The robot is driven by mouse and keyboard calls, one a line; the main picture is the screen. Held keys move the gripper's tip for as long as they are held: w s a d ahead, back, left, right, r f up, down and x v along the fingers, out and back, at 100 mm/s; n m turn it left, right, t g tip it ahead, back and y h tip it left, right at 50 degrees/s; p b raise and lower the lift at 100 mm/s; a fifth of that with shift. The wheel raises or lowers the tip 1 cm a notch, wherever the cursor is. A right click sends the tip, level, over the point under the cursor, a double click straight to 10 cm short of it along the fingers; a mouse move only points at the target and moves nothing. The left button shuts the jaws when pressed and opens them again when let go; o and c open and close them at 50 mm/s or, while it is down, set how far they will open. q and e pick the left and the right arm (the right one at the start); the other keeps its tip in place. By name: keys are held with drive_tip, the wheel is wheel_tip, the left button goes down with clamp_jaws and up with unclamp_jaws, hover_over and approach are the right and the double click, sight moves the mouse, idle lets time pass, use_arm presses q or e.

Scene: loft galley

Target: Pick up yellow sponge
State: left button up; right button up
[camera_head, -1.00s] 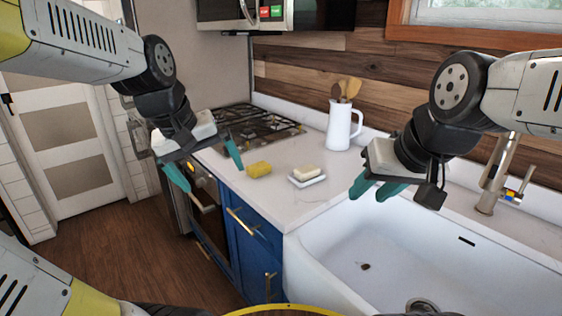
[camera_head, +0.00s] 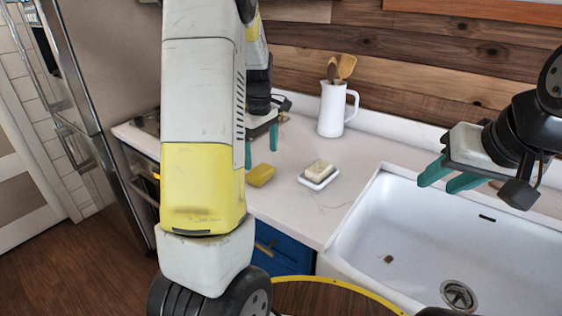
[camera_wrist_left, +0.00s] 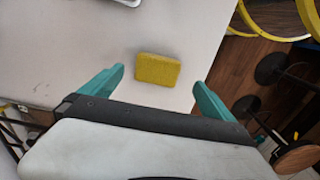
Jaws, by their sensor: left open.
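The yellow sponge (camera_head: 260,175) lies flat on the white counter, left of a soap dish, in the head view. It also shows in the left wrist view (camera_wrist_left: 158,69), ahead of the fingers and roughly midway between them. My left gripper (camera_head: 262,150) is open and empty, pointing down just behind the sponge in the head view. It also shows in the left wrist view (camera_wrist_left: 158,84), with its teal fingers wide apart. My left arm hides part of the counter and stove. My right gripper (camera_head: 450,180) hangs over the sink's back edge, its fingers apart with nothing between them.
A white dish (camera_head: 319,178) with a pale soap bar (camera_head: 319,168) lies right of the sponge. A white pitcher (camera_head: 334,108) with wooden utensils stands behind. The white sink (camera_head: 430,258) is at the right. The counter (camera_head: 300,210) in front of the dish is clear.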

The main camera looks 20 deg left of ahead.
sight(263, 171)
use_arm(q)
drive_tip(key=f, duration=0.7)
drive_tip(key=shift+w+d+f, duration=0.1)
drive_tip(key=shift+d+f, duration=0.1)
drive_tip(key=shift+f, duration=0.15)
drive_tip(key=c, duration=1.3)
drive_tip(key=shift+r, duration=0.15)
drive_tip(key=shift+r, duration=0.25)
wheel_tip(263, 171, up, 3)
drive_tip(key=shift+d, duration=0.15)
drive_tip(key=s+d, duration=0.3)
drive_tip(key=s, duration=0.1)
drive_tip(key=s+d, duration=0.3)
drive_tip(key=s, duration=0.1)
drive_tip(key=s+d+r, duration=0.1)
drive_tip(key=s+d, duration=0.3)
drive_tip(key=shift+s+d+r, duration=0.1)
